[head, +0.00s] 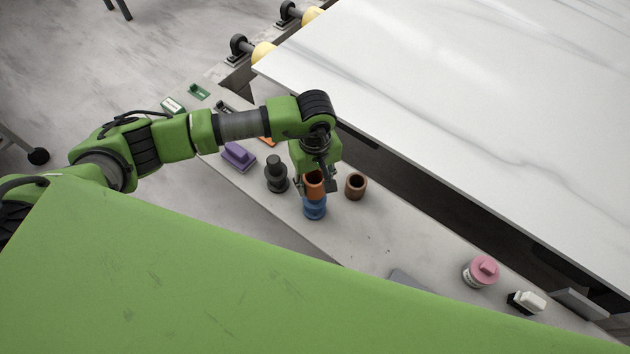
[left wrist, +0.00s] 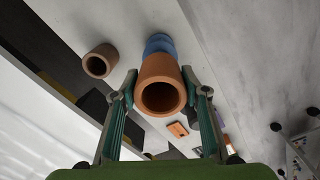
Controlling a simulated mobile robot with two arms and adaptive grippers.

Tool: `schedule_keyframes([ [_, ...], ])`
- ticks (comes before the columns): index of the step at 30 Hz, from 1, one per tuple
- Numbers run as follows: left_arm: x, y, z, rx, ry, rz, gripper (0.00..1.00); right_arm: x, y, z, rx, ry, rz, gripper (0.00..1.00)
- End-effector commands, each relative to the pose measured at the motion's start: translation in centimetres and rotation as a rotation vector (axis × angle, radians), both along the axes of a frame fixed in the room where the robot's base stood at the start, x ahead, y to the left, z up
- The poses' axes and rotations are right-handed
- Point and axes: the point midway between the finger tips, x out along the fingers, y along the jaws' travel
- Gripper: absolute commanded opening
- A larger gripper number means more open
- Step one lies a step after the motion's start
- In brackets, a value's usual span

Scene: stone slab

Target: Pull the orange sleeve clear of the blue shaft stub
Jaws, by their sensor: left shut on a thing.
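The orange sleeve (head: 314,188) is upright between the fingers of my left gripper (head: 316,183), which is shut on it. In the left wrist view the orange sleeve (left wrist: 160,69) shows its open end, with a finger of the left gripper (left wrist: 162,90) on each side. The blue shaft stub (head: 315,209) stands on the grey ledge directly below the sleeve. Part of the blue stub (left wrist: 159,44) shows beyond the sleeve in the left wrist view. I cannot tell whether the sleeve still surrounds the top of the stub. My right gripper is not in view.
A brown ring (head: 355,187) stands close right of the stub. A black stepped piece (head: 276,177) stands close left, with a purple block (head: 238,156) farther left. A pink-topped jar (head: 480,272) is far right. The white slab (head: 480,110) edges the ledge (head: 370,235).

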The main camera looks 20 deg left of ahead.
Motion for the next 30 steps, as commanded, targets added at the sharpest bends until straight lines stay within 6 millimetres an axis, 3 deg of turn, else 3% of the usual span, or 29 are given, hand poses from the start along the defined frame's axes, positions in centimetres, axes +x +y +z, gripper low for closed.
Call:
schedule_keyframes([
  [16,0.1,0.0,2.3,0.000,-0.001,0.000,0.18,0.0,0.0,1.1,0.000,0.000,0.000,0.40],
  [30,0.0,0.0,2.8,0.000,-0.001,0.000,0.18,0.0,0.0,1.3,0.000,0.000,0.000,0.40],
])
